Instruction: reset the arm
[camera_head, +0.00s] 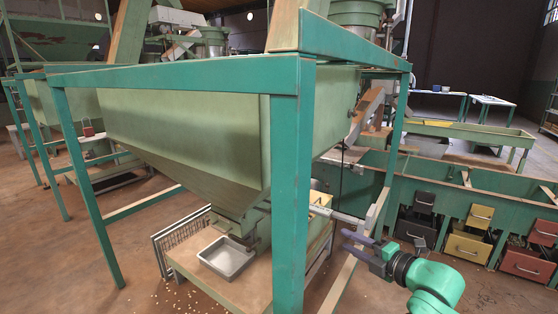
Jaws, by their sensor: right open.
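My right arm comes in from the lower right in the head view, with a turquoise link and a dark wrist. Its right gripper (347,242) is open, and nothing shows between its fingers. The fingers point left, to the right of the teal front leg (293,190) of the green hopper (185,130). A pale rod (340,215) from the hopper's outlet side passes just above the fingers; I cannot tell whether they touch. My left gripper is not in view.
A metal tray (226,257) sits on a low wooden stand (250,290) under the hopper outlet. Green bins with yellow drawers (467,243) and red drawers (527,262) stand at right. Small nuts lie on the floor.

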